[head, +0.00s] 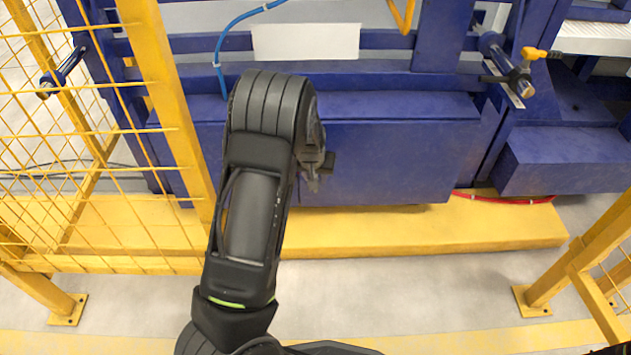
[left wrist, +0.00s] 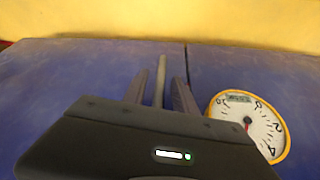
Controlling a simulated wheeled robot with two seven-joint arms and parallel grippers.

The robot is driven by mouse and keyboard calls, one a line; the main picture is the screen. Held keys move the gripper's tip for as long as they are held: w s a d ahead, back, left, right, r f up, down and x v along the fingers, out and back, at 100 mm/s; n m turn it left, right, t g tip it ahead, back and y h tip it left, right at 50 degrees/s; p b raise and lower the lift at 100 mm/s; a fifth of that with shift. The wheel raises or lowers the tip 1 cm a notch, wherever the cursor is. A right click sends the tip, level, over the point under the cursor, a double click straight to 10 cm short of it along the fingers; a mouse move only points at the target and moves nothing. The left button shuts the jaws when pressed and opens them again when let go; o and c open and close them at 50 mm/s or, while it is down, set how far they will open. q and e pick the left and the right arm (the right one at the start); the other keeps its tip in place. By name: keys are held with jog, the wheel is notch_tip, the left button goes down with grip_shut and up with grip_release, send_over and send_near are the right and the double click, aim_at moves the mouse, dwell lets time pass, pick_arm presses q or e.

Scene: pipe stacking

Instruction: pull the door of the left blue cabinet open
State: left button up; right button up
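The blue cabinet front (head: 400,160) stands low behind the yellow base strip in the head view. My left arm reaches up across it, and my left gripper (head: 314,178) is small and partly hidden at the cabinet face. In the left wrist view, my left gripper (left wrist: 158,92) has its two fingers apart, one on each side of a thin grey handle bar (left wrist: 160,75). Narrow gaps show between the bar and the fingers. The blue panel (left wrist: 65,75) lies beyond, with a dark seam right of the fingers. My right gripper is not in view.
A round white gauge with a yellow rim (left wrist: 248,125) sits right of the fingers in the left wrist view. A yellow mesh fence (head: 160,90) stands left of my arm. A yellow post (head: 560,280) stands at the right. The floor in front (head: 420,285) is clear.

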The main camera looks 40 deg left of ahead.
pick_arm(q)
jog(key=shift+w+a+f, duration=0.1)
jog(key=shift+w+f, duration=0.1)
jog(key=shift+f, duration=0.3)
grip_shut()
dwell(1.1)
